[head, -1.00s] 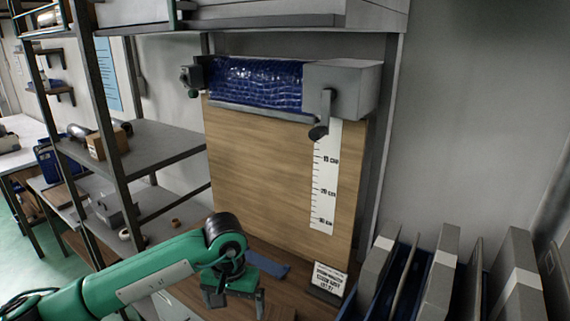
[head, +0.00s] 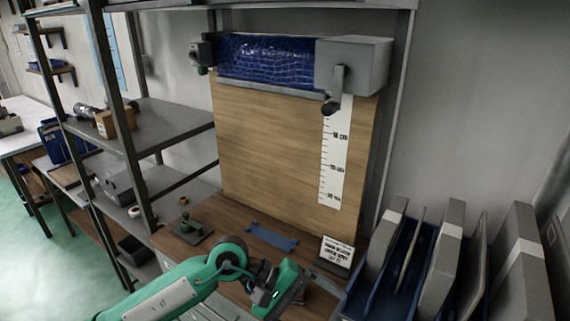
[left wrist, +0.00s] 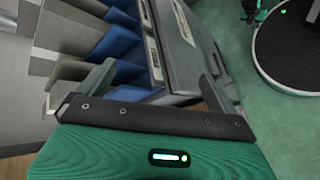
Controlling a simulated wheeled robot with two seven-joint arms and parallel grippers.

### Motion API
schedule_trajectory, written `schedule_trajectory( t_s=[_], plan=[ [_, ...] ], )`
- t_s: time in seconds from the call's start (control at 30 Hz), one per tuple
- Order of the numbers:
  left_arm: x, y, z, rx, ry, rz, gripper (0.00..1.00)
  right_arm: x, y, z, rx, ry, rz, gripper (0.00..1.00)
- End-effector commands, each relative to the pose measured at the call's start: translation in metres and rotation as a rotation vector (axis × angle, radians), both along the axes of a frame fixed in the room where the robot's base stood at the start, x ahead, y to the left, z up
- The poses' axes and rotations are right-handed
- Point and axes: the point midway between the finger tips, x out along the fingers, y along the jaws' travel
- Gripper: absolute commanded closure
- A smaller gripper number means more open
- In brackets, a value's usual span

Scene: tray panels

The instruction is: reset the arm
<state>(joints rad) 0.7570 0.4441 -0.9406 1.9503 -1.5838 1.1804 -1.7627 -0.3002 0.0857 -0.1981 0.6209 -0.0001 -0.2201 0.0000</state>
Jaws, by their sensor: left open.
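My left arm is green and comes in from the lower left in the head view. My left gripper (head: 284,296) is over the front of the wooden bench, left of the blue tray rack. In the left wrist view its two grey fingers (left wrist: 160,90) stand wide apart with nothing between them. Beyond them are the rack's blue dividers and grey panels.
A blue rack (head: 402,270) with several upright grey panels stands at the right. A blue roll (head: 265,62) hangs above a wooden board (head: 270,150) with a scale strip.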

Motion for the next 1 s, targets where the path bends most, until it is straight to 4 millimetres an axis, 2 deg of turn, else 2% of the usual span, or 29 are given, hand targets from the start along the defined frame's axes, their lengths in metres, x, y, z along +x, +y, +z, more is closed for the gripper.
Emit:
schedule_trajectory(
  t_s=[0.03,0.1,0.23,0.37,0.5,0.57,0.67,0.77,0.87,0.9,1.0],
  plan=[
    [-0.01,-0.012,0.013,-0.108,0.102,0.051,0.04,-0.001,0.003,0.0,0.003,0.001,-0.001,0.64],
    [-0.018,-0.024,0.038,-0.259,0.261,0.131,0.04,-0.001,0.007,0.0,0.007,0.001,-0.001,0.64],
    [-0.018,-0.029,0.084,-0.524,0.581,0.275,0.04,-0.001,0.012,0.0,0.013,0.001,-0.002,0.64],
    [-0.003,-0.013,0.121,-0.771,0.931,0.407,0.04,-0.001,0.014,0.0,0.015,0.001,-0.001,0.64],
    [0.024,0.023,0.14,-1.024,1.33,0.537,0.04,-0.001,0.012,0.0,0.013,0.002,0.0,0.64],
    [0.037,0.043,0.14,-1.13,1.506,0.588,0.04,-0.001,0.011,0.0,0.011,0.001,0.0,0.64],
    [0.056,0.08,0.129,-1.306,1.798,0.665,0.04,-0.001,0.007,0.0,0.008,0.002,0.001,0.64],
    [0.071,0.119,0.104,-1.483,2.091,0.731,0.04,-0.001,0.005,0.0,0.005,0.001,0.001,0.64],
    [0.076,0.157,0.068,-1.668,2.379,0.785,0.04,-0.001,0.003,0.0,0.003,0.002,0.001,0.64],
    [0.076,0.171,0.051,1.741,-2.485,-0.804,0.04,-0.001,0.003,0.0,0.003,0.002,0.001,0.64],
    [0.065,0.204,0.004,1.57,-2.217,-0.681,0.04,-0.001,0.002,0.0,0.003,0.002,0.0,0.64]
  ],
)
